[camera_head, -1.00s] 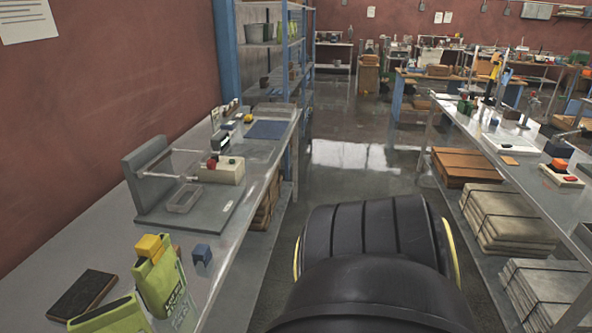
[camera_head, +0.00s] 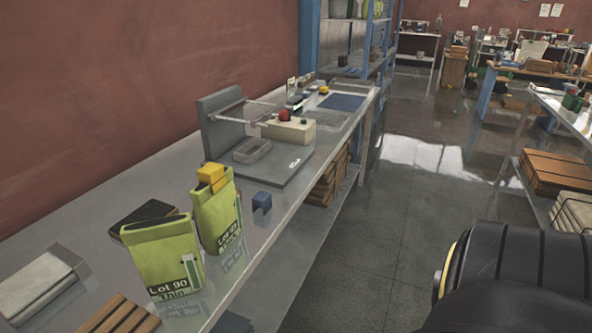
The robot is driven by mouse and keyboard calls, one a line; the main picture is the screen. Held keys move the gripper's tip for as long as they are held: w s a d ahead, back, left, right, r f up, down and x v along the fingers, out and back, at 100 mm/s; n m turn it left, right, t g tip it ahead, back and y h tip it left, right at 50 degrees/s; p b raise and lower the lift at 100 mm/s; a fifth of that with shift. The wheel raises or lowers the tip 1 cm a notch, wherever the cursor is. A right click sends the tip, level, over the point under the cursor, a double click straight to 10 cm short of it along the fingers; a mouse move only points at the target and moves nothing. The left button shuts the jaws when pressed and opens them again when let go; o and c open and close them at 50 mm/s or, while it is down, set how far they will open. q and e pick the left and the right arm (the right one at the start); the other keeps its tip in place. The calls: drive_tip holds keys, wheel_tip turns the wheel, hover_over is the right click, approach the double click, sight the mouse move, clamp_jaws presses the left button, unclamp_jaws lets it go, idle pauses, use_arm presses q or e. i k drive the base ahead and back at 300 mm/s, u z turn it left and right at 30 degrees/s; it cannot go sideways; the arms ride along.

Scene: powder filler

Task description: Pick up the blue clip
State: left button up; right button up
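The blue clip (camera_head: 262,202) stands on the grey bench (camera_head: 290,215) near its front edge, just right of the green bags. It is small and dark blue, with an opening at its lower side. One green bag (camera_head: 218,215) has a yellow clip (camera_head: 211,175) on its top. A second green bag (camera_head: 163,262), labelled "Lot 90 Thin", stands in front of it with no clip seen on it. Neither of my grippers is in view. A black part of my own arm shows at the lower right, away from the clip.
A grey fixture (camera_head: 222,133) with a clear tray (camera_head: 252,151) and a cream box (camera_head: 290,130) with a red knob stands behind the clip. A dark block (camera_head: 143,217) lies behind the bags. Wooden slats (camera_head: 118,315) and a pale block (camera_head: 38,287) are at lower left.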

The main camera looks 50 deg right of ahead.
sight(261, 199)
drive_tip(key=z, duration=1.4)
